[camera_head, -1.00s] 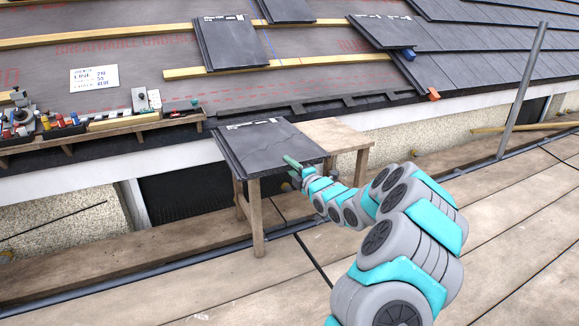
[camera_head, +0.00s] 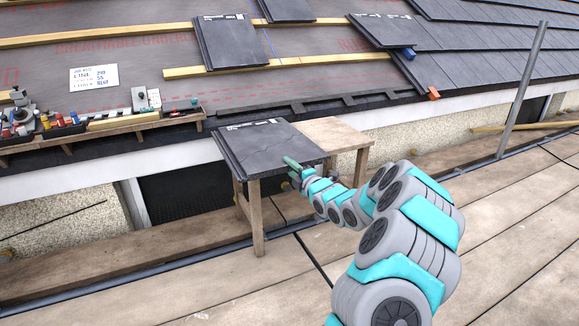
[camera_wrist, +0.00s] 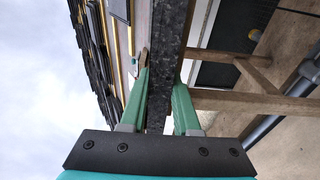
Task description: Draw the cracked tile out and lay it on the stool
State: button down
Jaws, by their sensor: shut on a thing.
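The cracked dark grey tile (camera_head: 265,148) lies on the wooden stool (camera_head: 335,132), covering its left part and reaching past its left edge. A thin crack line runs across its upper face, and pale marks show along its far edge. My gripper (camera_head: 291,163) is at the tile's near right edge. In the wrist view, the green fingers of my gripper (camera_wrist: 162,100) stand on both sides of the tile's dark speckled edge (camera_wrist: 170,55), shut on it. The underside of the tile is mostly hidden.
A tool shelf (camera_head: 105,130) stands left of the stool at the eaves. Slates (camera_head: 228,42) rest on the battens above. A grey pole (camera_head: 522,90) stands at the right. The stool's right part and the plank deck (camera_head: 180,290) are bare.

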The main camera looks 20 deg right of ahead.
jog(key=c, duration=0.6)
grip_release()
jog(key=shift+o, duration=0.2)
jog(key=shift+s, duration=0.1)
jog(key=s+d, duration=0.1)
jog(key=s, duration=0.6)
jog(key=shift+s, duration=0.15)
notch_tip(320, 180, up, 5)
dwell(0.6)
dwell(0.4)
